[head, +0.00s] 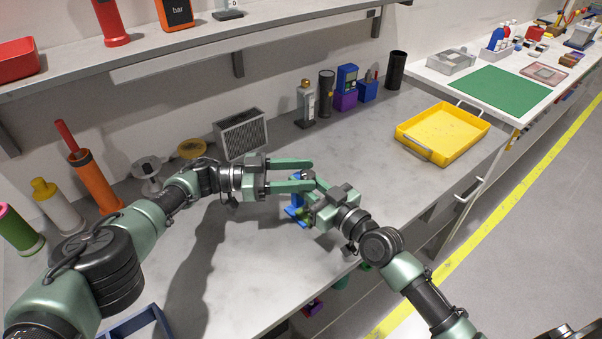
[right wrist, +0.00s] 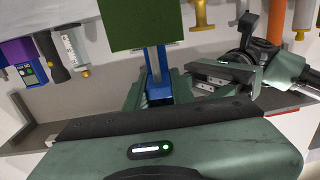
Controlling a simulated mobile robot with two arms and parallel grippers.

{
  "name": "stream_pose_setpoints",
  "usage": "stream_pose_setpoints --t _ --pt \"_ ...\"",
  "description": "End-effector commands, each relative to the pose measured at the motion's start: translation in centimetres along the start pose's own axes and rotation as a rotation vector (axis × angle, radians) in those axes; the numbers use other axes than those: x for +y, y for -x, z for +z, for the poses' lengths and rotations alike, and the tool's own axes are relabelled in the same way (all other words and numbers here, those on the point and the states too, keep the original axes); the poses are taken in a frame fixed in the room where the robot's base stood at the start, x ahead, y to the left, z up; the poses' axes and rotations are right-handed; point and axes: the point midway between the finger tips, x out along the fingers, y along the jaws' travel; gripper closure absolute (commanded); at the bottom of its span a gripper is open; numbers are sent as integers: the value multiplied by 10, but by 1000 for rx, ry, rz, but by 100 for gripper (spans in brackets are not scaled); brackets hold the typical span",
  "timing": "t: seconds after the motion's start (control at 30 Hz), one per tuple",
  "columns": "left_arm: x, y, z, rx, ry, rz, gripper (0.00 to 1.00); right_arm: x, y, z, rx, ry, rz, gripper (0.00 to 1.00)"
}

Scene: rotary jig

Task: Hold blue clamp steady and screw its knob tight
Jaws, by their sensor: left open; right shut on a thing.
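The blue clamp (head: 296,211) is near the front of the grey workbench, mostly hidden by my right gripper (head: 308,207). In the right wrist view the blue clamp (right wrist: 156,88) sits between my right fingers, which are shut on it. A grey bar runs along the clamp toward a dark green block (right wrist: 140,24) at the top of that view. I cannot tell which part is the knob. My left gripper (head: 310,174) is open and empty, just behind and above the clamp. Its fingers also show to the right of the clamp in the right wrist view (right wrist: 225,76).
A yellow tray (head: 443,133) lies at the bench's right. A grey mesh-fronted box (head: 240,135) and several bottles and cylinders stand along the wall. An orange cylinder (head: 94,182) stands at the left. A shelf (head: 200,47) overhangs the back. Bench surface between clamp and tray is clear.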

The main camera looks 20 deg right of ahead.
Motion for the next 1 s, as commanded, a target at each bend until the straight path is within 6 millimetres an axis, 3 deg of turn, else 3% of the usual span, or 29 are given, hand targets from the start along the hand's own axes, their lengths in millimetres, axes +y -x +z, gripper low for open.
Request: stream_pose_setpoints --t 0.17,0.53,0.7,1.0 --pt "0 12 1 0 1 -1 48 1 0 1 -1 0 2 100" --pt "0 68 0 0 0 -2 48 2 0 0 -1 1 4 100" --pt "0 76 0 0 1 -2 48 2 0 0 0 2 4 100" --pt "3 72 -2 -1 -3 16 48 2 0 0 0 2 4 100"
